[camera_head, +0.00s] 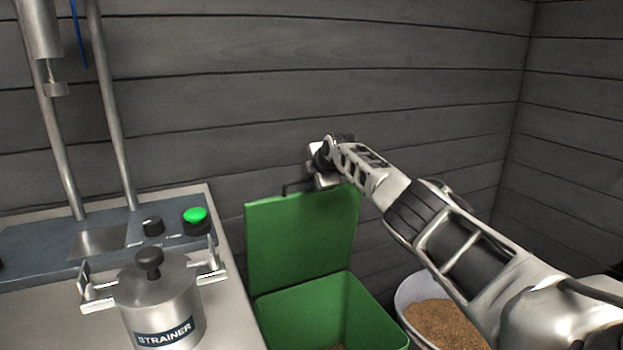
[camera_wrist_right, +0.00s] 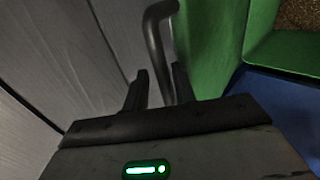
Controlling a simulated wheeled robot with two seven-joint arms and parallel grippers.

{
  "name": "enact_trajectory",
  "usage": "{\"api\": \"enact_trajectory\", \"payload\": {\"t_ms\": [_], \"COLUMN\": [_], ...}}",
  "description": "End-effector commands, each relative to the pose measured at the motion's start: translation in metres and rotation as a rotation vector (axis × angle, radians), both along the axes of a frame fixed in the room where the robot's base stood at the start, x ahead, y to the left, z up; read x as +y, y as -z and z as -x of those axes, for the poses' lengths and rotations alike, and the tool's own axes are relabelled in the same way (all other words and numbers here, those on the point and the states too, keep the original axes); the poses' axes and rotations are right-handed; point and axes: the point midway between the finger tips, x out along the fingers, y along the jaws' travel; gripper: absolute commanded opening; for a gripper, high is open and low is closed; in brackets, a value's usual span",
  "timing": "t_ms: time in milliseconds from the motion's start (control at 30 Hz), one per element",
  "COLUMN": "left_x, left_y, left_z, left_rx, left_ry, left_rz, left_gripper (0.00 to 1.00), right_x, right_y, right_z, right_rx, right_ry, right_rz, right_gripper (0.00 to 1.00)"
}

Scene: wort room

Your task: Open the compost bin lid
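The compost bin is a green box (camera_head: 330,306) on the floor beside the counter, and its top is uncovered. Its green lid (camera_head: 300,240) stands raised, close to upright, at the back of the bin. A dark bent handle (camera_head: 292,187) is at the lid's upper edge; the handle also shows in the right wrist view (camera_wrist_right: 155,40). My right gripper (camera_wrist_right: 158,85) is at the lid's top edge. Its two dark fingers are apart, with part of the handle between them; I cannot tell whether they touch it. My left gripper is out of view.
A steel pot marked STRAINER (camera_head: 160,300) stands on the counter at left, before a panel with a green button (camera_head: 195,215). A white bucket of brown grain (camera_head: 408,292) stands right of the bin, under my right arm. A plank wall (camera_head: 420,70) is close behind.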

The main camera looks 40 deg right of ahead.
Motion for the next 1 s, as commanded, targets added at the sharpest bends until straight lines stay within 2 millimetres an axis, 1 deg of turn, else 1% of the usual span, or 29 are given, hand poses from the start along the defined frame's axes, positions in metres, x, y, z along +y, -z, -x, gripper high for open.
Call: {"api": "enact_trajectory", "payload": {"t_ms": [33, 167, 267, 467, 533, 667, 1000], "left_x": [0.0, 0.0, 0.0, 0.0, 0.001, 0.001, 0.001], "left_y": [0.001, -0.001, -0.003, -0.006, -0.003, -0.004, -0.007], "left_z": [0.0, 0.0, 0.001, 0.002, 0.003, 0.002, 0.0], "left_rx": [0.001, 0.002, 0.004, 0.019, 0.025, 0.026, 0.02], "left_ry": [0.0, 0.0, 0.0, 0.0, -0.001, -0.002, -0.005], "left_rz": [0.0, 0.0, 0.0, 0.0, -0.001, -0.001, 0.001], "left_gripper": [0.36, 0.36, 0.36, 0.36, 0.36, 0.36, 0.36], "right_x": [0.001, 0.001, 0.001, 0.004, 0.005, 0.009, 0.021], "right_y": [0.005, 0.003, -0.001, -0.016, -0.022, -0.035, -0.08], "right_z": [0.001, 0.003, 0.007, 0.022, 0.028, 0.043, 0.091], "right_rx": [0.011, 0.012, 0.012, 0.009, 0.006, 0.005, 0.0], "right_ry": [-0.001, -0.001, -0.001, -0.002, -0.001, -0.001, 0.001], "right_rz": [-0.002, -0.002, -0.001, 0.003, 0.003, 0.005, 0.004], "right_gripper": [0.3, 0.3, 0.3, 0.3, 0.3, 0.3, 0.3]}}
